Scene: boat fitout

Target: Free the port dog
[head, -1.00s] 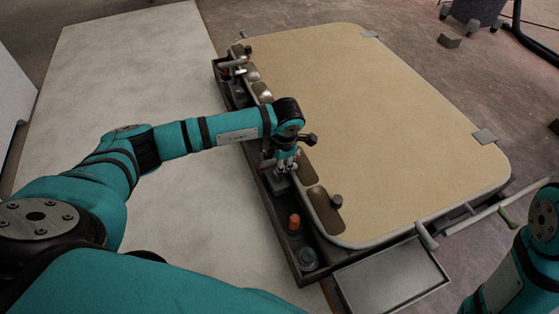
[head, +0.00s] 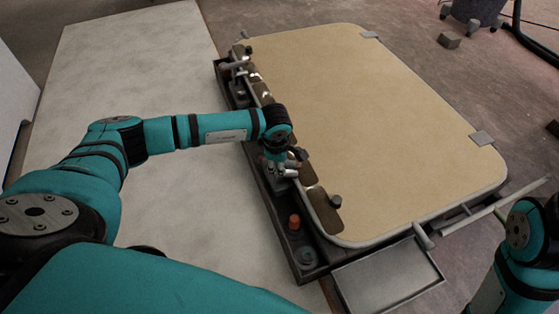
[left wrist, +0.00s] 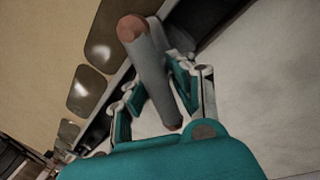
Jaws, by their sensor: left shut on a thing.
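My left gripper (head: 281,170) is at the left edge of the tan hatch panel (head: 365,120), pointing down over the dark ledge.
The dark ledge (head: 278,205) holds a red-orange knob (head: 294,221) and a dark round fitting (head: 306,256). Another grey lever (head: 234,65) sits at its far end. A shallow grey tray (head: 388,277) lies at the near edge, beside a long bar (head: 495,207). The pale surface (head: 150,80) on the left is clear.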

